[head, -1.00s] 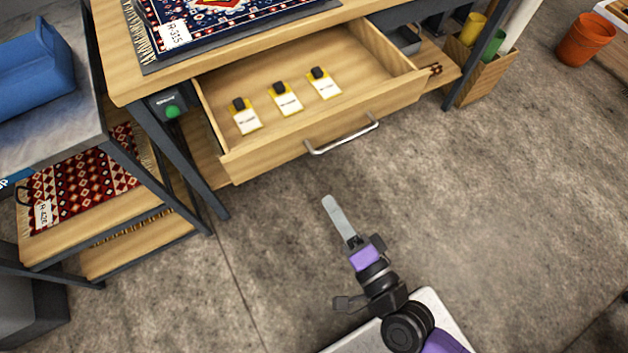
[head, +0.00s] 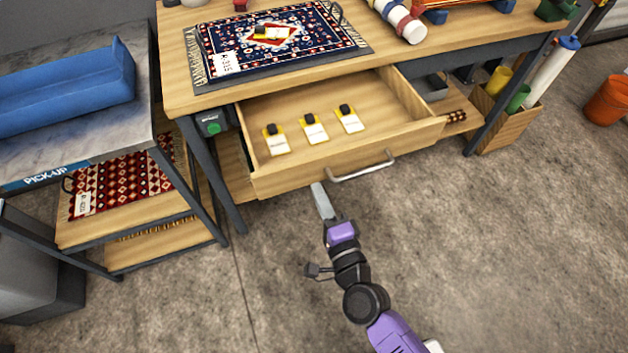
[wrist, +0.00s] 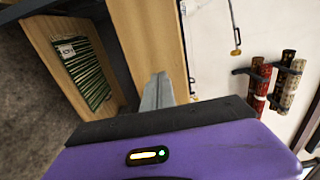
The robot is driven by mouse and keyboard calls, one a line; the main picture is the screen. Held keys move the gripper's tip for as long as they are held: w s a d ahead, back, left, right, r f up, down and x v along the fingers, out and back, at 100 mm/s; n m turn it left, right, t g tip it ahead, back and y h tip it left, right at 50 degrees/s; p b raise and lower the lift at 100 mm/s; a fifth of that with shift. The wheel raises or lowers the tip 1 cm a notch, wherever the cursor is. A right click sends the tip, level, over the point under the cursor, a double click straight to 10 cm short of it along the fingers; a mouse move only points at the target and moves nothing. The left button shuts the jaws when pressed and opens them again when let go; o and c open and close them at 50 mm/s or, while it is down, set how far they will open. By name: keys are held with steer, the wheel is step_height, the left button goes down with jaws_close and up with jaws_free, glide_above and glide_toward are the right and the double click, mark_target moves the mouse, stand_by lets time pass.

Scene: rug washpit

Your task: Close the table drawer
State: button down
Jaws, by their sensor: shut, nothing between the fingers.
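The table drawer (head: 345,160) is pulled out from under the wooden table (head: 290,75). Several yellow-and-white tags with black tops, such as the middle one (head: 314,130), lie in it. Its front has a silver bar handle (head: 362,167). My gripper (head: 318,190) is shut and empty, close to the drawer front just left of the handle in the head view. Whether it touches the front I cannot tell. In the wrist view the shut fingers (wrist: 157,92) appear against a wooden panel (wrist: 150,40), which looks like the drawer front.
A patterned rug (head: 275,42) lies on the tabletop. A shelf unit with a blue bin (head: 65,88) and a red rug (head: 120,185) stands at the left. A wooden box (head: 500,125) with rolls and an orange bucket (head: 608,102) are at the right. The floor in front is clear.

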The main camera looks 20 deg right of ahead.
mark_target(309, 173)
steer(key=shift+w, duration=1.65)
